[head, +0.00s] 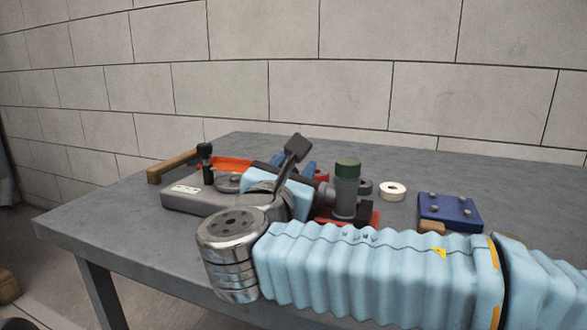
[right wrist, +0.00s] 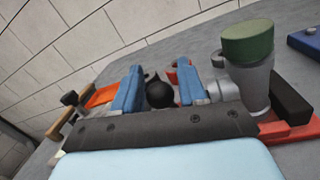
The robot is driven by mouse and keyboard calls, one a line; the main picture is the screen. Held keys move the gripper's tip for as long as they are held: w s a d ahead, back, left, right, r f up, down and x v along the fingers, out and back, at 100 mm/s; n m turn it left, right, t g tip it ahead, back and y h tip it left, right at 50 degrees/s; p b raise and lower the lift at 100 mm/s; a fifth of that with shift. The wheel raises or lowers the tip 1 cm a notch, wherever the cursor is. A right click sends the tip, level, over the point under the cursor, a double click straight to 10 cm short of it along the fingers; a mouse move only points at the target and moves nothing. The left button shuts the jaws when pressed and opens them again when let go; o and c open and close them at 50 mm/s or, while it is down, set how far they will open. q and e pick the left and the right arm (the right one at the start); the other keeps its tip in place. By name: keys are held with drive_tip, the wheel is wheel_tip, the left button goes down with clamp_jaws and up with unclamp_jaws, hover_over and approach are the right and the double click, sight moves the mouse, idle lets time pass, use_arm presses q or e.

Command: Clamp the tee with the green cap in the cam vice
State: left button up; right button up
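The tee (head: 345,192) is a grey upright pipe fitting with a green cap (head: 347,167) on top and a side branch pointing left. It stands at the red base of the cam vice (head: 372,219), with a black block beside it. In the right wrist view the tee (right wrist: 250,85) is right of my right gripper (right wrist: 160,78). Its two blue fingers are apart, with a black rounded knob (right wrist: 160,94) showing between them. I cannot tell whether they touch it, or whether the vice grips the tee. My left gripper is out of view.
A grey block (head: 185,198) with a label, an orange part (head: 232,163) and a wooden bar (head: 173,165) lie at the left. A white ring (head: 392,191) and a blue plate with studs (head: 450,209) lie right. My right arm covers the front edge.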

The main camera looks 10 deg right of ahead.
drive_tip(key=shift+o, duration=0.7)
drive_tip(key=v, duration=1.3)
drive_tip(key=shift+s+a, duration=0.2)
drive_tip(key=shift+s, duration=0.1)
